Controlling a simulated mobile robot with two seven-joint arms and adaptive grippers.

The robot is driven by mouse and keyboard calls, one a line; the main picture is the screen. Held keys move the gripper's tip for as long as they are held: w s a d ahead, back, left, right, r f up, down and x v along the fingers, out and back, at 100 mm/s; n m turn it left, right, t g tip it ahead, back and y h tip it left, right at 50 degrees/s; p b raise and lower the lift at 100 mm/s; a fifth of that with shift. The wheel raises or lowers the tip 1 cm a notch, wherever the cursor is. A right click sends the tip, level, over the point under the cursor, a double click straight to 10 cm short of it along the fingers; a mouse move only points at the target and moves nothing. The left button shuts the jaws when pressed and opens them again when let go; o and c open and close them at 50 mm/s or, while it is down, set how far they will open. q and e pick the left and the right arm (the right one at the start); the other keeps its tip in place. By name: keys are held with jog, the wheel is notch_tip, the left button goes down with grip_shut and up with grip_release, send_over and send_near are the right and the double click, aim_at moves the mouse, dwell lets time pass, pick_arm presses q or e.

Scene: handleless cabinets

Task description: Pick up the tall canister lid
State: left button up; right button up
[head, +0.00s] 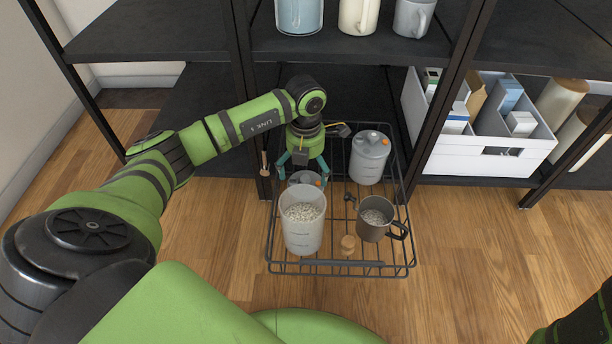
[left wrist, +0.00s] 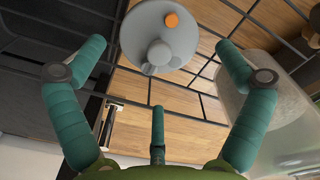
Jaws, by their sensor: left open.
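A grey round lid with an orange button (head: 306,178) is low in the wire basket, behind the open tall canister (head: 303,222), which holds pale grains. In the left wrist view the lid (left wrist: 160,36) shows its knob and orange button. My left gripper (head: 303,167) points down over the lid. Its teal fingers are spread around the lid, and I see no clear contact. In the left wrist view the gripper (left wrist: 160,48) is open and empty, with the translucent canister (left wrist: 275,105) close by its right finger. My right gripper is out of view.
The wire basket (head: 342,268) also holds a grey lidded canister (head: 369,160), a dark mug (head: 374,220) with grains and a small wooden piece (head: 348,243). Dark shelf posts stand behind. A white bin (head: 480,157) is at right. The wooden floor in front is clear.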

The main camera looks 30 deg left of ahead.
aim_at(305, 178)
pick_arm(q)
notch_tip(305, 178, down, 5)
jog(key=b, duration=0.4)
jog(key=shift+f, duration=0.2)
jog(key=shift+r, duration=0.15)
jog(key=c, duration=0.9)
